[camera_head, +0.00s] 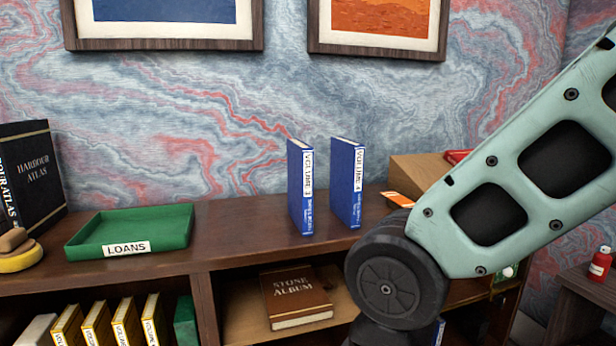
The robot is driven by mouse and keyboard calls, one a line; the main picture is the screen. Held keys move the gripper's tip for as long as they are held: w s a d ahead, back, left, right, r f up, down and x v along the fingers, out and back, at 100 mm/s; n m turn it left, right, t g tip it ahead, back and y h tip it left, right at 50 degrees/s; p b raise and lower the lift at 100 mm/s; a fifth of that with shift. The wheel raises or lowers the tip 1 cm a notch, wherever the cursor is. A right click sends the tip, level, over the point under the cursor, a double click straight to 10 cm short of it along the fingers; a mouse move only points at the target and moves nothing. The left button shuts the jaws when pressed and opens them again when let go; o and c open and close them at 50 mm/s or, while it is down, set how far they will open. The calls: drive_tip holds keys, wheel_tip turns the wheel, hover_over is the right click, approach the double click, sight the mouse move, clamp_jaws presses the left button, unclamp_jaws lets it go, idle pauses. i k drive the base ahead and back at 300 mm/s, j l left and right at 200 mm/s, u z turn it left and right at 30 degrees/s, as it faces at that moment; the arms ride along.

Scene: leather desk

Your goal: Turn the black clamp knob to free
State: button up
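I cannot make out a black clamp knob in the head camera view. My own pale green arm crosses the right side, and its round black joint covers part of the shelf unit and whatever is behind it. My gripper is not in view; the arm runs out at the bottom edge.
A wooden shelf unit (245,247) bears a green LOANS tray (88,241), a black Harbour Atlas (38,170) and two upright blue books, Volume 3 (296,190) and Volume 4 (343,185). A brown Stone Album (296,297) lies below. A red bottle (600,262) stands far right.

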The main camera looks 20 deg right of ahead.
sight(499, 300)
drive_tip(key=z, duration=1.3)
